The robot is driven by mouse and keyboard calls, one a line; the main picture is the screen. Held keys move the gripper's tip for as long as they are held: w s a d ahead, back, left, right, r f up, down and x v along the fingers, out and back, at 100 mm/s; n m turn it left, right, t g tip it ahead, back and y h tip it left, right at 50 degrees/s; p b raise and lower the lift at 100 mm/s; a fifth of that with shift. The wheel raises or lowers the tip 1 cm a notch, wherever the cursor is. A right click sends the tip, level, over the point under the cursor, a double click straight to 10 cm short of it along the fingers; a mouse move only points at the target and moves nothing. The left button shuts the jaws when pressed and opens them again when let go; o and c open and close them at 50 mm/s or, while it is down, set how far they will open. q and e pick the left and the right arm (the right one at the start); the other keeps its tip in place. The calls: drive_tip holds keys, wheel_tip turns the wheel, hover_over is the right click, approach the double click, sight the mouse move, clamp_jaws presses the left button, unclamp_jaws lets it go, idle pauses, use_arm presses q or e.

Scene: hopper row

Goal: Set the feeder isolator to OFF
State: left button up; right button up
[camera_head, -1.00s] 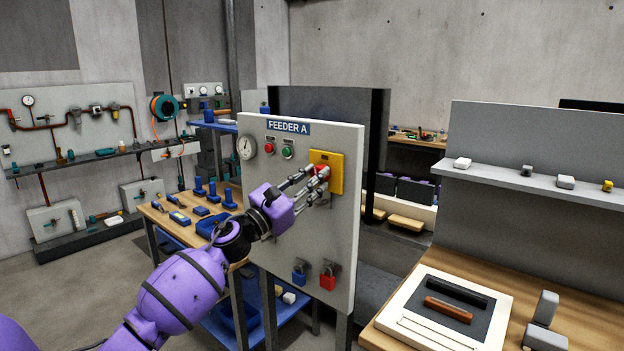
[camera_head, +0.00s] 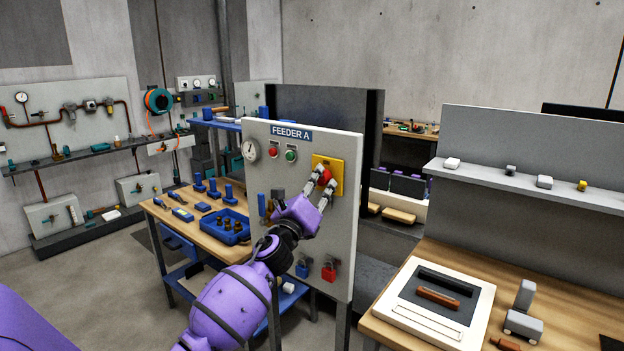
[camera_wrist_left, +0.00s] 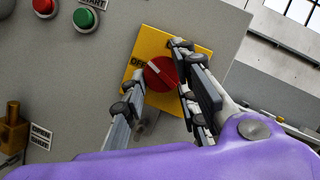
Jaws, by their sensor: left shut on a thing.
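The feeder isolator is a red rotary knob (camera_head: 324,177) on a yellow plate (camera_head: 329,164), at the upper right of the grey FEEDER A panel (camera_head: 270,172). In the left wrist view the red knob (camera_wrist_left: 160,73) has a pale mark pointing up and left, and its plate (camera_wrist_left: 150,43) looks tilted in the picture. My left gripper (camera_head: 322,183) is shut on the knob, with one finger on each side. In the left wrist view the fingers (camera_wrist_left: 158,88) hide parts of the knob's sides and the plate's lettering. My right gripper is not in view.
A red button (camera_head: 272,152), a green button (camera_head: 291,155) and a gauge (camera_head: 250,151) sit left of the isolator. A blue padlock (camera_head: 302,270) and a red padlock (camera_head: 329,273) hang below. A workbench (camera_head: 405,325) stands at the right.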

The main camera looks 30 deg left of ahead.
use_arm(q)
drive_tip(key=shift+a+r+n+g+y, duration=0.1)
drive_tip(key=shift+n+g+y, duration=0.45)
drive_tip(key=shift+n, duration=0.95)
drive_tip(key=shift+r+n+g+y, duration=0.1)
drive_tip(key=shift+n+g+y, duration=0.4)
drive_tip(key=shift+n, duration=1)
drive_tip(key=shift+f, duration=0.2)
drive_tip(key=o, duration=1)
drive_tip(key=shift+s, duration=0.1)
drive_tip(key=v, duration=1.2)
drive_tip(key=shift+f, duration=0.2)
